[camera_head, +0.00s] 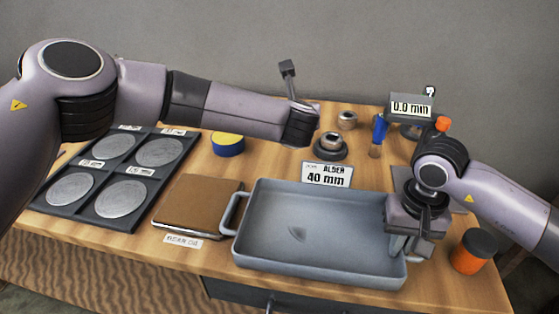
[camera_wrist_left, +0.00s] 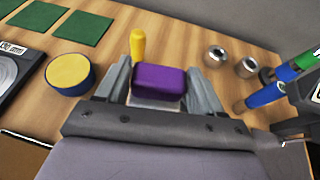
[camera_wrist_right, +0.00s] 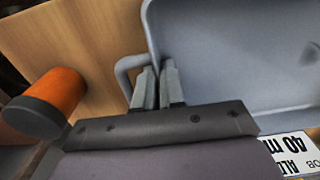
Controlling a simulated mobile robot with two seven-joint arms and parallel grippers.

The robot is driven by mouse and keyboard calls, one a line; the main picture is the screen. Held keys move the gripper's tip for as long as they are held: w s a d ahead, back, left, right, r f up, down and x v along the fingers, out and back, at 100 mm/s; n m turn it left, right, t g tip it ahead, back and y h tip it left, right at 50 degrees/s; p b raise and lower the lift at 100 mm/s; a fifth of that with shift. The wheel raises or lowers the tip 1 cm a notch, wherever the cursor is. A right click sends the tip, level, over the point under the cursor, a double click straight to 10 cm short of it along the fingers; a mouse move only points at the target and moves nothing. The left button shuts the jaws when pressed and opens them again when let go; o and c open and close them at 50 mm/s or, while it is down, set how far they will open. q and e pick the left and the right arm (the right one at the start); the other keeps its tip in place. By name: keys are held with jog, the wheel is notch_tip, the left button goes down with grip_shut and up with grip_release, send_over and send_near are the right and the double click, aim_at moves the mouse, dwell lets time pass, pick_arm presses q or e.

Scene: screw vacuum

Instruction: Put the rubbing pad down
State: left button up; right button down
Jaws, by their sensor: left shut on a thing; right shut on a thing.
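The rubbing pad (camera_wrist_left: 158,80), a purple block with a pale lower layer, sits between the fingers of my left gripper (camera_wrist_left: 165,88) in the left wrist view. That gripper is shut on it. In the head view my left wrist hides the pad, above the back of the wooden bench. My right gripper (camera_wrist_right: 158,88) is shut on the handle (camera_wrist_right: 126,66) of the grey tray (camera_head: 325,262). In the head view it is at the tray's right end (camera_head: 405,245).
A brown pad (camera_head: 197,203) lies left of the tray, beside a dark rack of metal discs (camera_head: 72,211). A yellow-blue tin (camera_head: 228,145), small metal cups (camera_head: 347,120), a gauge (camera_head: 410,108) and an orange jar (camera_head: 473,252) stand around. Green squares (camera_wrist_left: 85,27) lie at the back.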

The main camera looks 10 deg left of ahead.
pick_arm(q)
jog(key=w+m+h, duration=0.1)
jog(key=w+r+m+h, duration=0.1)
jog(key=shift+w+a+h, duration=0.1)
jog(key=shift+h, duration=0.2)
jog(key=a+f+m+g+h, duration=0.1)
jog(key=f+m+h, duration=0.2)
jog(key=f, duration=0.1)
jog(key=a+f+m+g+h, duration=0.1)
jog(key=f+m+h, duration=0.2)
jog(key=f, duration=0.1)
jog(key=s+a+f+m+g+h, duration=0.1)
jog(key=a+f+m+h, duration=0.1)
jog(key=f+h, duration=0.1)
jog(key=shift+f+m+g, duration=0.4)
jog(key=shift+f, duration=0.25)
jog(key=o, duration=1.1)
jog(key=shift+f, duration=0.15)
jog(key=shift+o, duration=0.2)
